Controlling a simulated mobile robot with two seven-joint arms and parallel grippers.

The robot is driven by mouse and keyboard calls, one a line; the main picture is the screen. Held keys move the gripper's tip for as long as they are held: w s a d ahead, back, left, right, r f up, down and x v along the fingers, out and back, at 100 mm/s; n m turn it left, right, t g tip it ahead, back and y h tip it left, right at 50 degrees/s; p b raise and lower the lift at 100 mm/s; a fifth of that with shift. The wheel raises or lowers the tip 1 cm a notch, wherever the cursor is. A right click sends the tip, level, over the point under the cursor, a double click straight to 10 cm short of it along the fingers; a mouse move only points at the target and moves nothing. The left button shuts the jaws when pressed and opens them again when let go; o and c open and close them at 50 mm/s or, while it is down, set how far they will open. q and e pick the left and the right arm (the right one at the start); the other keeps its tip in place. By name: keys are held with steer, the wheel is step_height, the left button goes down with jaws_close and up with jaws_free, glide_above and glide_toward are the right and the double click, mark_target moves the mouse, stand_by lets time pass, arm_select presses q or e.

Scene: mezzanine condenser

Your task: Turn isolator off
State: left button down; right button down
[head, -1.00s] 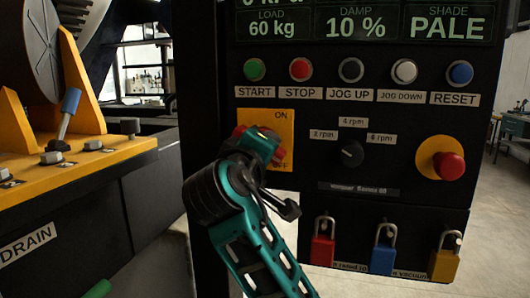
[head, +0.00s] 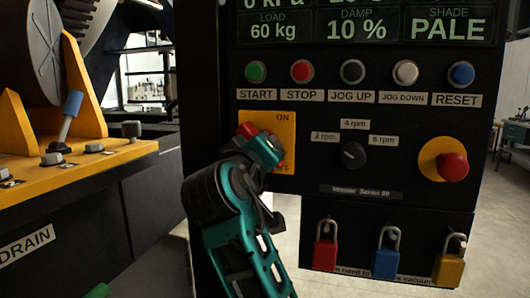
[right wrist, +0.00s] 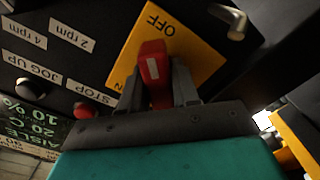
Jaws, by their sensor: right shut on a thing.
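The isolator is a yellow square plate (head: 287,124) on the black control panel, with ON at its top and OFF at its bottom. A red handle (head: 247,130) sits on it, partly hidden by my right gripper (head: 265,151). Red shows at the gripper's upper left and lower right, so the handle looks slanted. In the right wrist view, the gripper (right wrist: 158,92) has its fingers on both sides of the red handle (right wrist: 152,65), closed on it, against the yellow plate (right wrist: 192,52) with the OFF label. My left gripper is not in view.
Above are push buttons, including green START (head: 256,72) and red STOP (head: 302,71). A black speed knob (head: 353,155) and a red emergency button (head: 453,167) lie to the right. Red (head: 325,255), blue (head: 387,263) and yellow (head: 449,270) padlocks hang below. A yellow machine frame (head: 90,160) stands left.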

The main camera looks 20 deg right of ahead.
steer(key=c, duration=0.9)
jaws_free()
steer(key=shift+s+a, duration=0.1)
steer(key=v, duration=1.2)
steer(key=shift+s+a, duration=0.2)
steer(key=shift+s, duration=0.1)
